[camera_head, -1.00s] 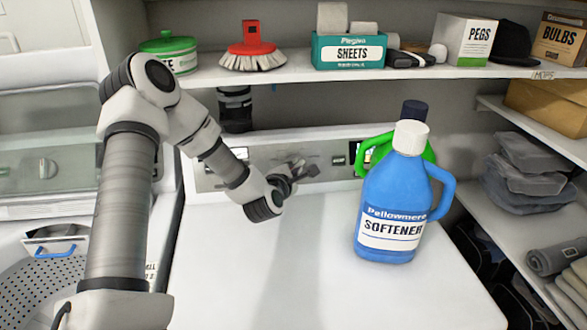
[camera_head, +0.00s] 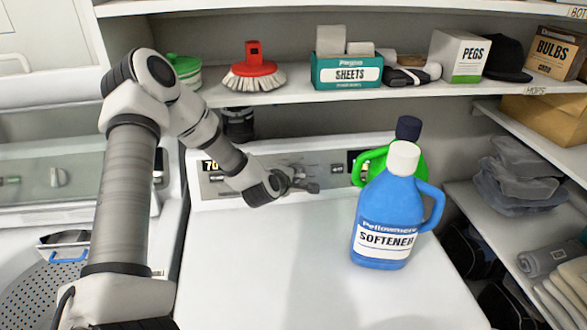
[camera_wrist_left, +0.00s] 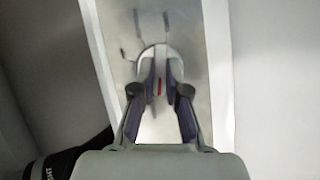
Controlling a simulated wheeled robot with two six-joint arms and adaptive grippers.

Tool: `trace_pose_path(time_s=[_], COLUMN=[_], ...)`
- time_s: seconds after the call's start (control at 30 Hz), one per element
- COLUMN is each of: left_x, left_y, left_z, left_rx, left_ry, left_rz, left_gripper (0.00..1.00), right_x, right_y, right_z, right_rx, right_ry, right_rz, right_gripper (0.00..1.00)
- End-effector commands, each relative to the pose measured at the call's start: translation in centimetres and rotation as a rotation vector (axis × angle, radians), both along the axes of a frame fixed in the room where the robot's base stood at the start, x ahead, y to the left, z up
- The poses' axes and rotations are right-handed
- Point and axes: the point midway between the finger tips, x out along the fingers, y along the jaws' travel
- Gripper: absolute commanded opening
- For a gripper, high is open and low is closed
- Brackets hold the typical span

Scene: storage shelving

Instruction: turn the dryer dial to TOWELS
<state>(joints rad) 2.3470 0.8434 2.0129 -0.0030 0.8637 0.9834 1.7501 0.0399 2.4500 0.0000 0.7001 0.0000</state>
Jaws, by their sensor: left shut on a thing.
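The dryer's control panel (camera_head: 333,180) runs along the back of the white dryer top (camera_head: 260,250). My left gripper (camera_head: 303,183) is at the panel, left of the detergent bottles. In the left wrist view its two fingers (camera_wrist_left: 160,92) are shut on the dial (camera_wrist_left: 155,50), a pale round knob with a red mark between the fingertips. In the head view the gripper hides the dial. Dark marks show on the panel around the dial, but the lettering is too blurred to read, so I cannot tell which setting it points to. My right gripper is not in view.
A blue softener bottle (camera_head: 383,215) stands on the dryer top right of the gripper, with a green bottle (camera_head: 372,160) behind it. A shelf (camera_head: 290,97) with a brush and boxes hangs above the panel. The front dryer top is clear.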

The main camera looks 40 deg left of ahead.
Motion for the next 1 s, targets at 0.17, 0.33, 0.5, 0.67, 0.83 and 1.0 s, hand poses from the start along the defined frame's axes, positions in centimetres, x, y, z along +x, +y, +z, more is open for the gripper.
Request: trace_pose_path(time_s=[0.17,0.33,0.5,0.67,0.83,1.0], left_x=[0.0,0.0,0.0,0.0,0.0,0.0], left_y=[0.0,0.0,0.0,0.0,0.0,0.0], left_z=[0.4,0.2,0.1,0.1,0.0,0.1], left_rx=[0.058,0.091,0.104,0.106,0.106,0.106], left_ry=[0.075,0.117,0.134,0.136,0.136,0.135], left_rz=[-0.044,-0.069,-0.080,-0.081,-0.081,-0.080], left_gripper=[0.00,0.00,0.00,0.00,0.00,0.39], right_x=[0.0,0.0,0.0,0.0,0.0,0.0], right_y=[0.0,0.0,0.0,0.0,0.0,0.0], right_z=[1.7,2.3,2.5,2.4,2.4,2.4], right_rx=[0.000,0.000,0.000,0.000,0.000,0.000], right_ry=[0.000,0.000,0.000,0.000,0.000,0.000], right_rz=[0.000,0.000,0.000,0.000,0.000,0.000], right_gripper=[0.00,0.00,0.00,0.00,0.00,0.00])
